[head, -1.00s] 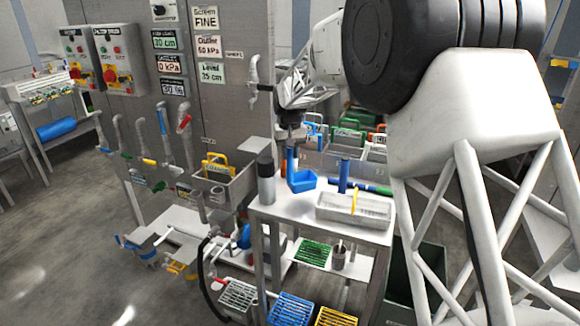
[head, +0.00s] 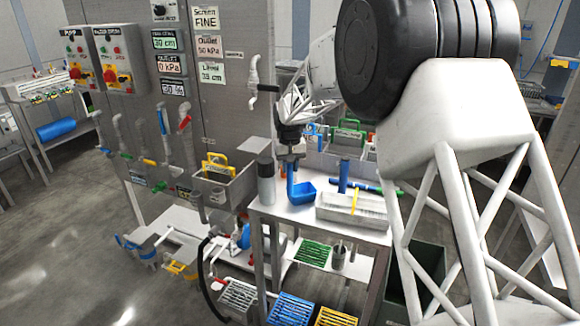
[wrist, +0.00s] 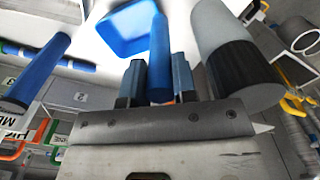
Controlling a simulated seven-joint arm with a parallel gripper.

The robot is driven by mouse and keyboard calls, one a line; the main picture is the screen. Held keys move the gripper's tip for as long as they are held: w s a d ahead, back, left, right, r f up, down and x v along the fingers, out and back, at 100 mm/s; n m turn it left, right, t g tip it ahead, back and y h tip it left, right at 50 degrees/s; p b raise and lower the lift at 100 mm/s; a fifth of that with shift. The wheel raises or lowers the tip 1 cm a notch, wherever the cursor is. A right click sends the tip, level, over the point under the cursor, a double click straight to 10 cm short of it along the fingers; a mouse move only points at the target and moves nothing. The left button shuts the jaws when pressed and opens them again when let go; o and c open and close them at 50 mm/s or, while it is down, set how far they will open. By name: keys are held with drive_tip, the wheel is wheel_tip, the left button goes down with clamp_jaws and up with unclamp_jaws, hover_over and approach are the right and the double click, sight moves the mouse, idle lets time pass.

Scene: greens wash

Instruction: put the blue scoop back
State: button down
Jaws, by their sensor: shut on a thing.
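The blue scoop (head: 301,193) is at the white shelf top (head: 285,211), its bowl low and its handle upright. My gripper (head: 291,158) is above it, pointing down, with its fingers at the top of the handle. In the wrist view the blue handle (wrist: 159,55) runs between the two fingers of my gripper (wrist: 158,85), which are shut on it. The scoop's bowl (wrist: 132,28) lies beyond the fingers, over the white surface. I cannot tell whether the bowl touches the shelf top.
A grey bottle with a dark cap (head: 266,182) stands close left of the scoop. A blue cylinder (head: 343,175) and a grey tray (head: 352,207) are to its right. Crates with coloured handles (head: 347,138) are behind.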

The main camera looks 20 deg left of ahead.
drive_tip(key=c, duration=0.9)
unclamp_jaws()
wheel_tip(320, 180, up, 12)
drive_tip(key=shift+r, duration=0.1)
drive_tip(key=shift+d, duration=0.1)
idle(0.6)
